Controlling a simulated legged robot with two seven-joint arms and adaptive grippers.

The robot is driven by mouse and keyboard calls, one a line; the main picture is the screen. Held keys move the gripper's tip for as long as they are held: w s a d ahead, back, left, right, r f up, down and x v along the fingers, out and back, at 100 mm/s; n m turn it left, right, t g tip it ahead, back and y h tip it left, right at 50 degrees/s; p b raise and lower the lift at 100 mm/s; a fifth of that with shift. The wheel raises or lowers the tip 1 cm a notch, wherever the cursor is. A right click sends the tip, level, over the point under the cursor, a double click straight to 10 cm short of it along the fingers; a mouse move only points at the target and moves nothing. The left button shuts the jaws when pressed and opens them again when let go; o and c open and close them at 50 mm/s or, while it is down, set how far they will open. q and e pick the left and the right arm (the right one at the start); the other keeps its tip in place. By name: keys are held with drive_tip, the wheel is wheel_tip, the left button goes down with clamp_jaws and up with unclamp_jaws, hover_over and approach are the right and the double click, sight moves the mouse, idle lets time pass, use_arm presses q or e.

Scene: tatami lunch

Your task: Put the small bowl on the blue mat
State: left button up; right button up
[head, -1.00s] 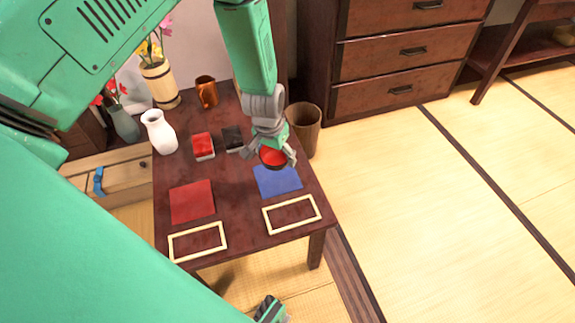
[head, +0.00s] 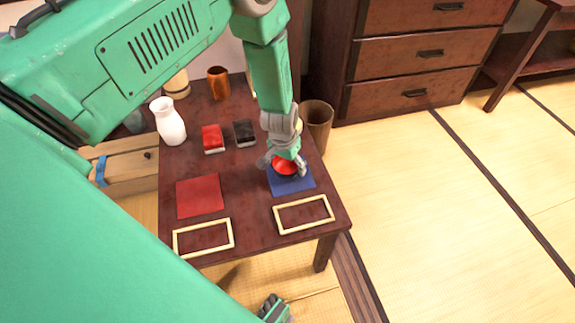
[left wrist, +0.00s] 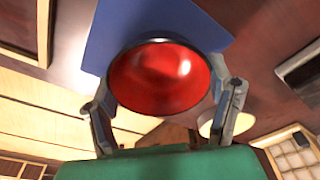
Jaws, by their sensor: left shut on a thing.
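The small bowl (head: 285,168) is red inside with a dark rim. It is over the back part of the blue mat (head: 298,184), and I cannot tell whether it touches the mat. My left gripper (head: 284,165) is shut on the bowl, with one finger on each side. The left wrist view shows the round bowl (left wrist: 160,78) between the fingers, with the blue mat (left wrist: 100,38) behind it. My right gripper (head: 274,309) shows only in part at the bottom edge of the head view, and its fingers are unclear.
On the dark table stand a white vase (head: 168,122), a brown cup (head: 218,83), a red box (head: 212,138) and a black box (head: 244,133). A red mat (head: 199,196) and two pale frames (head: 303,214) lie towards the front. A bin (head: 317,122) stands beside the table.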

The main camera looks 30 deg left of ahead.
use_arm(q)
drive_tip(key=o, duration=1.2)
drive_tip(key=shift+s+f, duration=0.1)
drive_tip(key=shift+s, duration=0.05)
drive_tip(key=shift+o, duration=0.4)
drive_tip(key=shift+d, duration=0.45)
drive_tip(key=shift+d+r, duration=0.35)
drive_tip(key=shift+r, duration=0.05)
wheel_tip(320, 180, up, 7)
drive_tip(key=a+p, duration=0.1)
drive_tip(key=p, duration=0.2)
wheel_tip(320, 180, up, 5)
drive_tip(key=p, duration=0.1)
hover_over(286, 173)
drive_tip(key=d, duration=0.1)
drive_tip(key=s+d+f, duration=0.1)
drive_tip(key=s+f, duration=0.1)
drive_tip(key=s, duration=1.2)
drive_tip(key=s+d+f+m+g, duration=0.1)
drive_tip(key=s+d+f, duration=0.1)
drive_tip(key=s, duration=1.3)
drive_tip(key=shift+f+m, duration=0.3)
drive_tip(key=shift+f, duration=0.55)
use_arm(e)
drive_tip(key=r, duration=0.2)
drive_tip(key=d+r, duration=0.1)
drive_tip(key=shift+r, duration=0.35)
